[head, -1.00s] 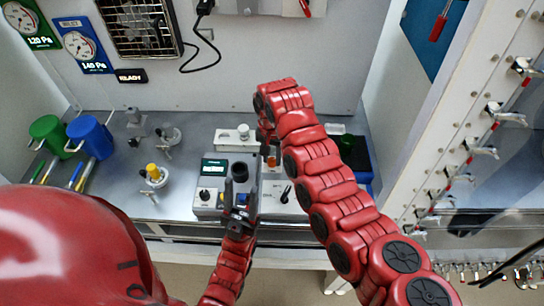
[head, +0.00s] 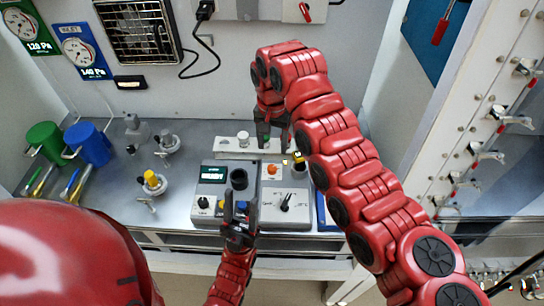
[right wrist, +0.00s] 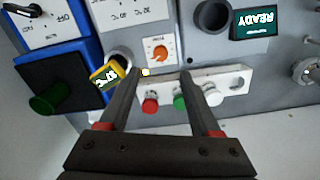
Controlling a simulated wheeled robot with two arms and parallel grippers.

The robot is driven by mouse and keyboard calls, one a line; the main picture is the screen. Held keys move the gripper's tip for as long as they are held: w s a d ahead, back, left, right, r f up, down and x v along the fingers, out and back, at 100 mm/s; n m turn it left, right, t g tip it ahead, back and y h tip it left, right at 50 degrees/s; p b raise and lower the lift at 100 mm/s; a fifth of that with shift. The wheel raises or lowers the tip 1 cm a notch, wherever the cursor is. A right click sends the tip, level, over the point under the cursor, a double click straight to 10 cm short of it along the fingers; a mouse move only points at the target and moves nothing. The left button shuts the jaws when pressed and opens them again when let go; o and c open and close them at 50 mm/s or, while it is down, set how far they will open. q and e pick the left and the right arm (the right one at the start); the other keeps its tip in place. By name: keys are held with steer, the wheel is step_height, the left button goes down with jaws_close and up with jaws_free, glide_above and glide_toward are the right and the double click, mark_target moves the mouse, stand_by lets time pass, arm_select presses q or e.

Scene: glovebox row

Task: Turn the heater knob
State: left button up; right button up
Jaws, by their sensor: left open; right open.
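A grey box (head: 262,212) on the bench carries an orange knob (head: 271,169) and a black pointer knob (head: 286,200). I cannot tell which one is the heater knob. The orange knob also shows in the right wrist view (right wrist: 159,53), just beyond my fingertips. My right gripper (head: 273,144) is open and empty, behind the orange knob and over the white button strip (head: 232,146); it also shows in the right wrist view (right wrist: 161,74). My left gripper (head: 240,203) is open in front of the left box (head: 222,190), near its blue knob, which it partly hides.
The left box has a green display (head: 213,172) and a black well (head: 238,178). A yellow tag (right wrist: 106,74) hangs near a metal ring beside the orange knob. Blue and green mugs (head: 90,144) stand at the left. Some bench at left is clear.

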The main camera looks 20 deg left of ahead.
step_height(320, 180, up, 8)
steer(key=b, duration=0.1)
steer(key=shift+r, duration=0.1)
stand_by(0.6)
